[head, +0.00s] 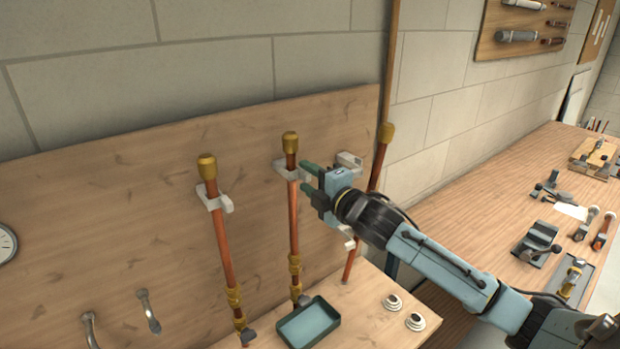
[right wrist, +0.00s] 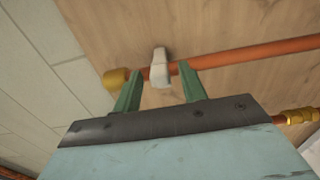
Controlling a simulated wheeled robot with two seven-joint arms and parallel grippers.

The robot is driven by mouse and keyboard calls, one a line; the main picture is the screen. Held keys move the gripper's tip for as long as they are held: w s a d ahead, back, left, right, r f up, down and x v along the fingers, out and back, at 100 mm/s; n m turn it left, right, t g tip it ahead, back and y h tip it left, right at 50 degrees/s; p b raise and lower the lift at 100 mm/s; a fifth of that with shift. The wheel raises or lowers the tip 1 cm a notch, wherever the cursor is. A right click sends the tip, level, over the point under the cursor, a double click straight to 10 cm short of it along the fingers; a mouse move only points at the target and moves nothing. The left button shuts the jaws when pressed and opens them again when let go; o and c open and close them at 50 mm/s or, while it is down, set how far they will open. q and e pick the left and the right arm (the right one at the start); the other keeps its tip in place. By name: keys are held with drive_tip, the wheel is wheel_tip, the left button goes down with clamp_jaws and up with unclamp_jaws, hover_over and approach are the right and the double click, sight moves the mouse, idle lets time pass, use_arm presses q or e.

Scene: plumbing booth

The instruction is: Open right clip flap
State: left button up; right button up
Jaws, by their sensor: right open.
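Three upright copper pipes with brass caps stand along a wooden board, with white clips at the left pipe (head: 225,250), the middle pipe (head: 293,225) and the right pipe (head: 378,165). The right clip (head: 349,160) is partly behind my right gripper; its flap position cannot be told. My right gripper (head: 307,178) is open, its green fingers pointing at the middle clip (head: 281,169). In the right wrist view a white clip (right wrist: 160,68) on a copper pipe (right wrist: 230,63) shows between and beyond the open fingertips (right wrist: 160,82). I cannot tell whether they touch. My left gripper is not in view.
A teal tray (head: 309,325) and two round white fittings (head: 393,302) (head: 415,321) lie on the ledge below the pipes. The left clip (head: 215,202) is clear of my arm. A workbench (head: 455,232) with tools runs along the right.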

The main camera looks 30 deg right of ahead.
clamp_jaws()
